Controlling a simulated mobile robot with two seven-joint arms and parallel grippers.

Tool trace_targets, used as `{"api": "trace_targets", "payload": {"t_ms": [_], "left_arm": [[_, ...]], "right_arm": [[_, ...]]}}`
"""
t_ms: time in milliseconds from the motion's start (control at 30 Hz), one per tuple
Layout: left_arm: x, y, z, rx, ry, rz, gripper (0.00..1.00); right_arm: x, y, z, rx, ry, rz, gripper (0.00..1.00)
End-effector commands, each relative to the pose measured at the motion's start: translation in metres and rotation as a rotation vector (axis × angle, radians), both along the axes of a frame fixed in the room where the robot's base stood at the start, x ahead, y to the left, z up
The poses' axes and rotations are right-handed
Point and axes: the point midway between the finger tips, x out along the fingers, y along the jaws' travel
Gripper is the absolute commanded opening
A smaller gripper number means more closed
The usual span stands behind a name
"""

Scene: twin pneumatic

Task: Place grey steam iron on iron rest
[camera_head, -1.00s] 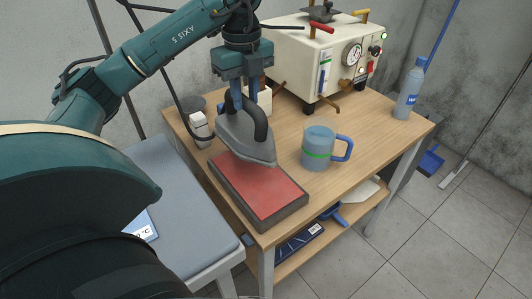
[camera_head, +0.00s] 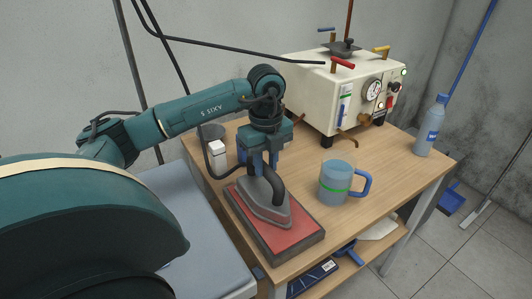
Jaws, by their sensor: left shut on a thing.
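The grey steam iron (camera_head: 262,207) is over the red-topped iron rest (camera_head: 302,241) on the wooden table, its tip pointing toward the front right. It looks low, at or just above the red pad; I cannot tell whether it touches. My left gripper (camera_head: 264,168) is shut on the iron's dark handle from above, and its fingertips are partly hidden by the handle. The iron covers the middle and back of the pad. The rest's dark rim shows around it. My right gripper is not in view.
A blue-grey mug (camera_head: 335,184) with a green band stands just right of the rest. A cream steam generator (camera_head: 335,85) is at the back and a water bottle (camera_head: 431,127) at the right. A small white bottle (camera_head: 217,152) stands left of the gripper. The front right tabletop is clear.

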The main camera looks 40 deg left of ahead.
Motion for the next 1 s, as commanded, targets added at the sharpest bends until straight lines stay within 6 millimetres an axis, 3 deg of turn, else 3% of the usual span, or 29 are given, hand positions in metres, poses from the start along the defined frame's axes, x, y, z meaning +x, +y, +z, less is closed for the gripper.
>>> {"api": "trace_targets", "payload": {"t_ms": [333,367,600,867,1000], "left_arm": [[0.002,0.001,0.002,0.000,-0.011,0.002,0.00],[0.000,0.000,-0.002,0.000,-0.002,0.001,0.26],[0.000,0.000,-0.002,0.000,-0.002,0.001,0.46],[0.001,0.000,0.000,0.000,-0.002,0.001,0.46],[0.002,0.000,0.012,0.000,-0.007,0.001,0.46]], "right_arm": [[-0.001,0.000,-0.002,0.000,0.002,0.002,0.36],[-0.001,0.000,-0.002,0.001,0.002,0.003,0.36],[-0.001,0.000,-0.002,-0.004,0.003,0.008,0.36],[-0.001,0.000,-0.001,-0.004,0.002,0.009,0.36],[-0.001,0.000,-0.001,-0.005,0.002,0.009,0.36]]}}
